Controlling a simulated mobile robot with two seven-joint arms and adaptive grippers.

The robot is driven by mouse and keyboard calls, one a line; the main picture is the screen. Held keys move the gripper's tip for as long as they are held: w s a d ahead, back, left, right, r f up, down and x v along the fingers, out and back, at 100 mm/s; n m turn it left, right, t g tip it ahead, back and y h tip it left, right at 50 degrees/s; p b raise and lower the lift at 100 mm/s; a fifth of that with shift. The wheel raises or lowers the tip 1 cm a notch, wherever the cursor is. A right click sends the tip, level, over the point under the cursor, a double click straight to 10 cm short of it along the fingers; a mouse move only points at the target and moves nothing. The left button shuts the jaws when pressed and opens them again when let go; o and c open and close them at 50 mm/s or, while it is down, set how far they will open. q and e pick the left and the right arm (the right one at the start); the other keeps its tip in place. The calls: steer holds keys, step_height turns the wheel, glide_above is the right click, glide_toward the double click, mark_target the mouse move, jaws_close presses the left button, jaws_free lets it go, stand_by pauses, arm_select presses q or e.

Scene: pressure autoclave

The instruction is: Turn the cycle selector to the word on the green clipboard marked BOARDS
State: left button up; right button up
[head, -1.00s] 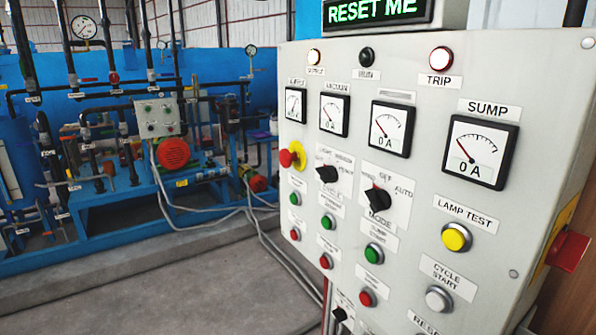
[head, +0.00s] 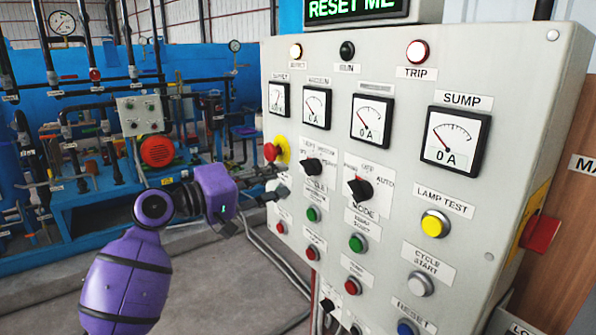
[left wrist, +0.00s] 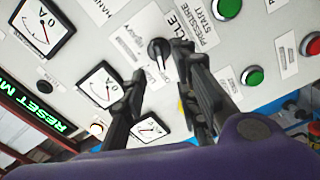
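The cycle selector (head: 313,170) is a black knob on the grey panel, with a plate reading CYCLE under it. In the left wrist view the knob (left wrist: 159,50) shows ahead, between the lines of the two fingers. My left gripper (head: 283,180) is in front of the panel's left part, just left of the selector. Its two dark fingers (left wrist: 160,62) are apart with nothing between them; I cannot tell whether either touches the panel. The green clipboard marked BOARDS and my right gripper are not in view.
The black MODE knob (head: 361,188) is right of the selector. A red and yellow stop button (head: 274,151) is close to the left gripper. Gauges are above, push buttons below. Blue piping machinery (head: 150,140) stands behind at left.

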mark_target(304, 169)
arm_select(q)
steer(key=x, duration=0.7)
steer(key=shift+s+p, duration=0.1)
steer(key=shift+p, duration=0.2)
jaws_close()
